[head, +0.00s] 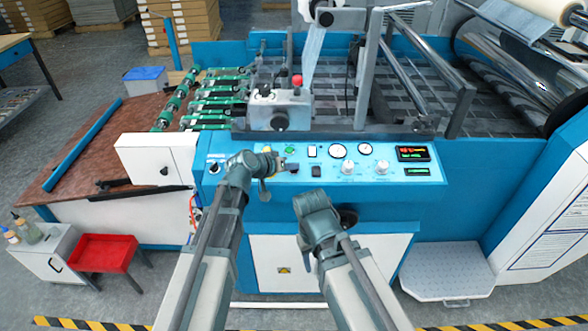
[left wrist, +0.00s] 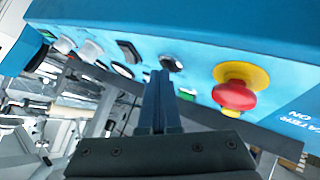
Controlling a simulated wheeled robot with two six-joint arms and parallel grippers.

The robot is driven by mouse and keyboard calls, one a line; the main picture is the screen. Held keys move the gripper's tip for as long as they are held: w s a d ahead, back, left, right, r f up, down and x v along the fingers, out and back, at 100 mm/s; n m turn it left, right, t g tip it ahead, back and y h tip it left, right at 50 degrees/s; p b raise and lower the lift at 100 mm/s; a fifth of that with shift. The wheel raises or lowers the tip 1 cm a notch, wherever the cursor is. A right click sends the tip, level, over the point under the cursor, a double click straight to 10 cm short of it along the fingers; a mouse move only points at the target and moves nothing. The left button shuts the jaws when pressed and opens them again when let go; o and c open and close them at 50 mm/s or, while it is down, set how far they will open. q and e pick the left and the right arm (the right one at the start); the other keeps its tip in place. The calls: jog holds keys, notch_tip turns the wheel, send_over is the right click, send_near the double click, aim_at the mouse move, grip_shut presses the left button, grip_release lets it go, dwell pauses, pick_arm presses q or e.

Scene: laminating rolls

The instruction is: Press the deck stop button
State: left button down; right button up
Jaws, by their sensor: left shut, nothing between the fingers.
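A small red button (head: 297,80) stands on top of a grey box (head: 280,108) on the machine's deck. Another red mushroom button (left wrist: 235,95) on a yellow collar sits on the blue panel in the left wrist view; my left wrist seems to hide it in the head view. The frames do not show which one is the deck stop. My left gripper (head: 283,165) is shut and empty over the left part of the panel. In the left wrist view its fingertips (left wrist: 160,74) are close to a dark round control (left wrist: 172,62); contact cannot be told. My right gripper's fingers do not show.
The blue control panel (head: 432,186) carries gauges (head: 337,150), white knobs (head: 382,167) and a red-lit display (head: 413,153). My right forearm is in front of the machine.

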aim_at(292, 180)
pick_arm(q)
jog(key=shift+s+r+p, duration=0.2)
jog(key=shift+r+p, duration=0.55)
jog(key=shift+r, duration=0.05)
jog(key=shift+r, duration=0.1)
jog(key=r+p, duration=0.2)
jog(key=s+r+p, duration=0.1)
jog(key=r+p, duration=0.1)
jog(key=p, duration=0.1)
jog(key=shift+r, duration=0.35)
dwell(0.3)
